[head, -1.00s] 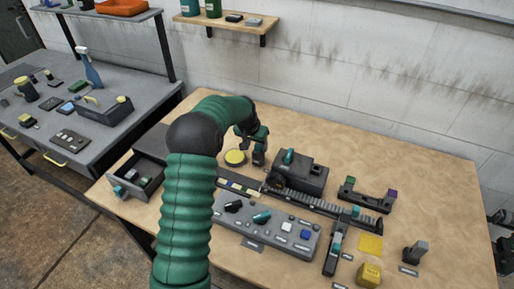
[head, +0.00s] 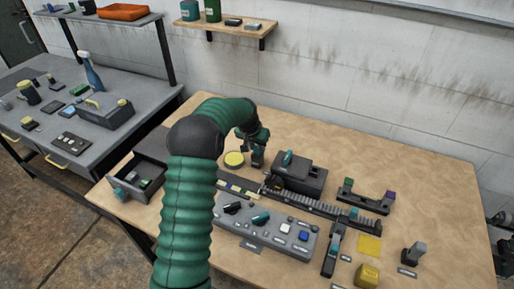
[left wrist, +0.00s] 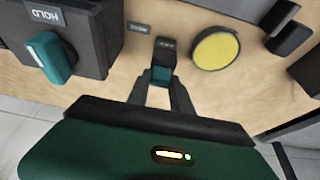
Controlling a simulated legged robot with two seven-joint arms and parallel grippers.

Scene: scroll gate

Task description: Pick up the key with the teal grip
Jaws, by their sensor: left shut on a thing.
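The key's teal grip (left wrist: 161,75) is between the fingertips of my left gripper (left wrist: 161,84) in the left wrist view. The fingers are shut on it. A dark labelled block (left wrist: 165,50) stands right at the grip, and the key's shaft is hidden. In the head view my left gripper (head: 257,145) is low over the back of the wooden table, beside a yellow disc. Its fingertips are too small there to show the grip clearly. My right gripper is not in view.
A dark box with a teal knob (head: 288,158) stands close to the right of my left gripper; a yellow disc (head: 234,159) lies to its left. In front are a toothed rail (head: 325,211) and a grey control panel (head: 265,232). An open drawer (head: 140,174) is at left.

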